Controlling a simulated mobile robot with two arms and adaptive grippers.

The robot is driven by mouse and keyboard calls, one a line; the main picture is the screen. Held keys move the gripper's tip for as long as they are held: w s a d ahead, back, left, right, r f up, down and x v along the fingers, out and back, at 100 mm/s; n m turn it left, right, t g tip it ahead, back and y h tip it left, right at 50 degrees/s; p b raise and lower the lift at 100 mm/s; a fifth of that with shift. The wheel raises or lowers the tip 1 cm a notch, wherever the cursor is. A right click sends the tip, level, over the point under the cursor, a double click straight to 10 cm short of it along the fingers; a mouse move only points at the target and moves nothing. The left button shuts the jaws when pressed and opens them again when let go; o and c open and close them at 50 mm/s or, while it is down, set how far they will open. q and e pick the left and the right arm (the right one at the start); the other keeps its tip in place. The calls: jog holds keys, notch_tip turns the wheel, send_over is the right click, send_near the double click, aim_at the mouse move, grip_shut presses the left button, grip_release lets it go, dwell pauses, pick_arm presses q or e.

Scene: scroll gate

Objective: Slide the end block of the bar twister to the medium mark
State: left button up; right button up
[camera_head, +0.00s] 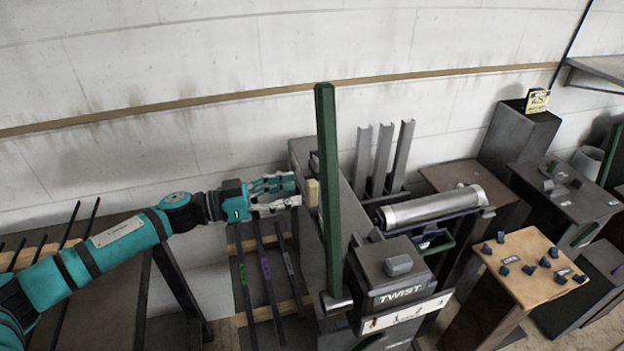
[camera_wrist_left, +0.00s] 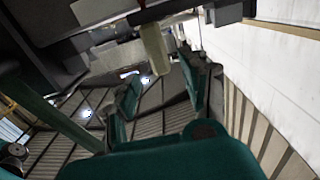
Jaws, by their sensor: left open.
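The bar twister (camera_head: 398,278) is a dark machine with a box marked TWIST at its front. Its long dark bed runs back toward the wall. A pale beige handle (camera_head: 313,194) stands beside the bed, apparently on the end block; the block itself is mostly hidden behind the green lever. My left gripper (camera_head: 298,191) is open, its fingertips just left of the handle. In the left wrist view the beige handle (camera_wrist_left: 153,48) shows just beyond the open fingers (camera_wrist_left: 160,90); I cannot tell whether they touch it. I cannot make out the medium mark. My right gripper is not in view.
A tall green lever (camera_head: 328,180) rises close to the right of the gripper. A rack with several coloured bars (camera_head: 265,285) lies below the arm. A metal cylinder (camera_head: 430,207) and upright grey channels (camera_head: 384,160) stand right of the bed. The wall is behind.

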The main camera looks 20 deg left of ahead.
aim_at(306, 187)
pick_arm(q)
jog(key=p+x, duration=0.1)
jog(key=x, duration=0.3)
jog(key=shift+w+d+r, duration=0.1)
jog(key=shift+w+d, duration=0.3)
jog(key=shift+d, duration=0.1)
jog(key=shift+w+d, duration=0.1)
jog(key=shift+d, duration=0.1)
grip_shut()
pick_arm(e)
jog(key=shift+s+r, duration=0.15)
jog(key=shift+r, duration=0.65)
